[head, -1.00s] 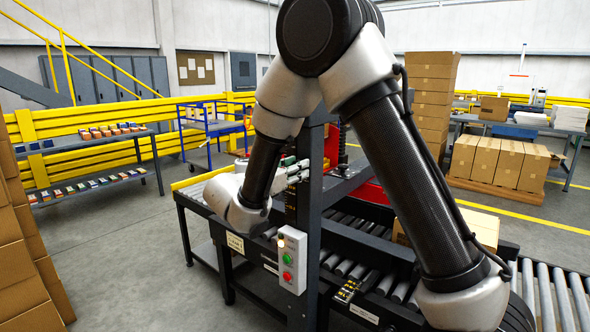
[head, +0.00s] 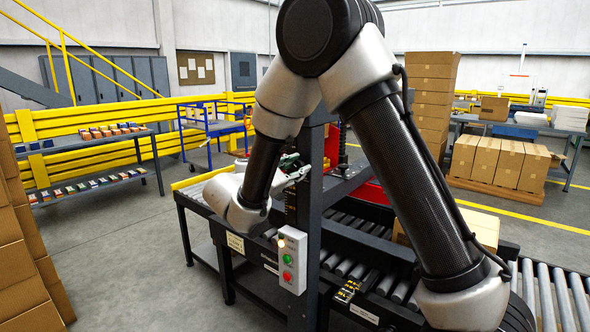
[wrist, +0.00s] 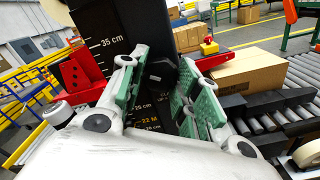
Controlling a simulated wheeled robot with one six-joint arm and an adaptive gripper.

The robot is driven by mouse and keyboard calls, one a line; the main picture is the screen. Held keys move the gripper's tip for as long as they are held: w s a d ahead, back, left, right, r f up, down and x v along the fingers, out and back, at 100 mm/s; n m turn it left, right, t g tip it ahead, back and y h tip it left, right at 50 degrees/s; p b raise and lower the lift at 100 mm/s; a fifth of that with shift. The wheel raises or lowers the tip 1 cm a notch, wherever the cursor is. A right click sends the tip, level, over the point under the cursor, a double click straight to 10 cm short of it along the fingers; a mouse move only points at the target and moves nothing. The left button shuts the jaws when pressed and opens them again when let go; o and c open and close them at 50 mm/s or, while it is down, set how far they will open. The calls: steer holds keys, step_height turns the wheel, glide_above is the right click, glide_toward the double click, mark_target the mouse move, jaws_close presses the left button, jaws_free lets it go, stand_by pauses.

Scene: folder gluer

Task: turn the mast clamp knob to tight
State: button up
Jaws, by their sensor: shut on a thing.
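The dark mast (wrist: 112,30) carries a printed centimetre scale and fills the middle of the wrist view. In the head view the mast (head: 309,190) stands upright beside my wrist. The black clamp knob (wrist: 160,72) sits on the mast between the green pads of my gripper (wrist: 158,82). My gripper is shut on the knob, with one finger on either side, and its pads hide part of it. In the head view my gripper (head: 291,172) is at the mast, and the knob is hidden there. I cannot read how tight the knob is.
A control box (head: 292,260) with green and red buttons is mounted below my wrist. A cardboard box (wrist: 248,72) lies on the rollers (wrist: 290,115) beside the mast. Red brackets (wrist: 82,76) flank the mast. The floor at left is open.

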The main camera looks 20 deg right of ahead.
steer(key=m, duration=1.1)
steer(key=shift+m, duration=0.3)
stand_by(0.3)
steer(key=o, duration=1)
steer(key=v, duration=1.2)
steer(key=shift+a, duration=0.1)
